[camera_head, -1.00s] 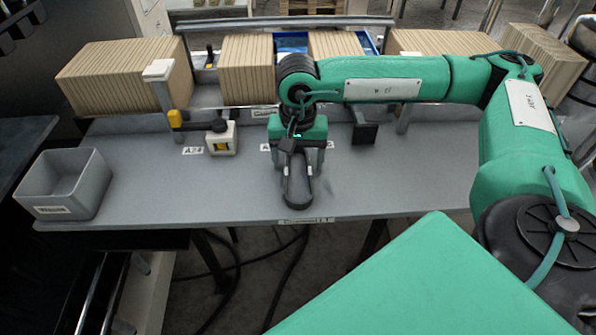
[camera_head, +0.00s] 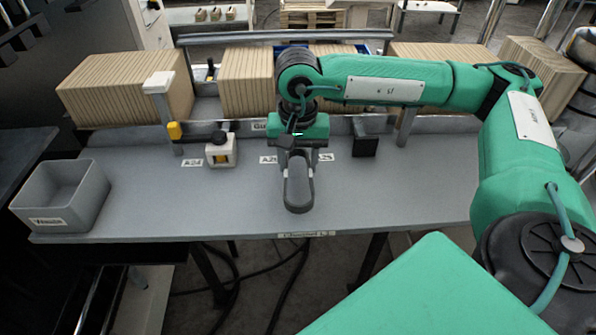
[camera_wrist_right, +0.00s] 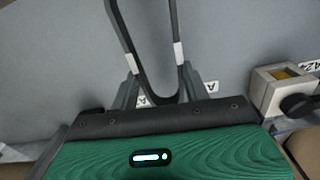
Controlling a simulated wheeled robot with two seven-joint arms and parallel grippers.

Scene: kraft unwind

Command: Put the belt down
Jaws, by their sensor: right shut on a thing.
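The belt (camera_head: 299,196) is a dark closed loop. It hangs from my right gripper (camera_head: 298,160) over the middle of the grey table (camera_head: 400,195), with its lower end toward the front edge. In the right wrist view the belt (camera_wrist_right: 129,38) runs up as two dark strands from between the fingers of my right gripper (camera_wrist_right: 160,88), which is shut on it. I cannot tell whether the belt touches the table. My left gripper is not in view.
A grey bin (camera_head: 62,196) stands at the table's left end. A white block with a black knob (camera_head: 220,150) stands left of my gripper, and a black plate (camera_head: 365,147) right of it. Ribbed kraft blocks (camera_head: 125,88) line the back. The table's right part is clear.

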